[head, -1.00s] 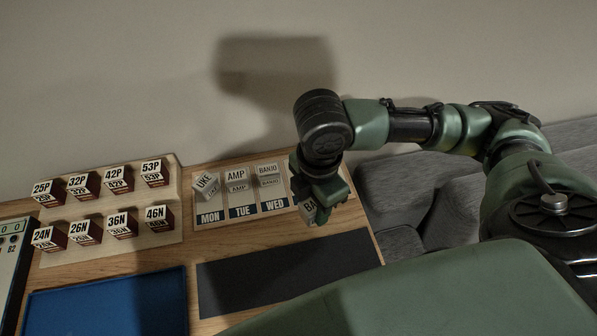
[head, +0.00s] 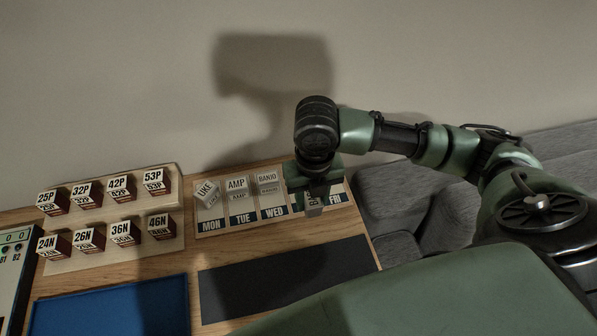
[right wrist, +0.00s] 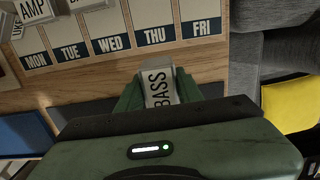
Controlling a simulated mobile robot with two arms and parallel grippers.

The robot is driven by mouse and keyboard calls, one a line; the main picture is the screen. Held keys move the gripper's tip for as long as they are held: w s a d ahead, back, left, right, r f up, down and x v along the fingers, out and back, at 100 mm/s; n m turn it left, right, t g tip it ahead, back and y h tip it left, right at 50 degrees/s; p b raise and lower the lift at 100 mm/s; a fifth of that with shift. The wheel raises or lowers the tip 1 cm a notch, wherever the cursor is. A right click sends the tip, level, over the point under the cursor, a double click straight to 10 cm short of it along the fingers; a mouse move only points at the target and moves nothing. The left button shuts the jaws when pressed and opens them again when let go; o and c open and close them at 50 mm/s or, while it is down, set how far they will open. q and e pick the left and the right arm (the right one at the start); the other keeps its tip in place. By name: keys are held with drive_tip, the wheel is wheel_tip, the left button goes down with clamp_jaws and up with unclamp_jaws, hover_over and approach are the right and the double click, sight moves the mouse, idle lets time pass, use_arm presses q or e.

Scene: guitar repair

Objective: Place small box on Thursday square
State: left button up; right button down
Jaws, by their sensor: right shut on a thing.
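My right gripper (head: 313,200) is shut on a small white box, whose lettering reads BASS in the right wrist view (right wrist: 158,86). In the head view the box (head: 313,208) shows under the gripper, by the Thursday column of the weekday board (head: 212,233). The gripper hides most of the Thursday square there. In the right wrist view the Thursday square (right wrist: 152,12) is empty, with its THU label (right wrist: 154,36) just beyond the box. The box seems held above the surface; its height is hard to judge. My left gripper is not in view.
UKE (head: 207,193), AMP (head: 237,187) and BANJO (head: 268,183) boxes stand on the Monday, Tuesday and Wednesday squares. The Friday square (right wrist: 199,10) is empty. A rack (head: 66,262) of several labelled boxes is at left. A dark mat (head: 285,277) lies in front.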

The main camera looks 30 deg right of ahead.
drive_tip(key=w+d, duration=0.1)
drive_tip(key=w, duration=0.2)
drive_tip(key=w+d+f+p, duration=0.1)
drive_tip(key=w, duration=0.3)
drive_tip(key=w+d+f+p, duration=0.1)
drive_tip(key=w, duration=0.3)
drive_tip(key=shift+w+f, duration=0.15)
drive_tip(key=shift+f, duration=0.1)
wheel_tip(320, 180, down, 4)
drive_tip(key=shift+a+r+p, duration=0.1)
drive_tip(key=shift+p, duration=0.5)
drive_tip(key=shift+w+p, duration=0.1)
drive_tip(key=shift+p, duration=0.2)
drive_tip(key=shift+f, duration=0.35)
drive_tip(key=c, duration=1.2)
unclamp_jaws()
drive_tip(key=shift+f, duration=0.15)
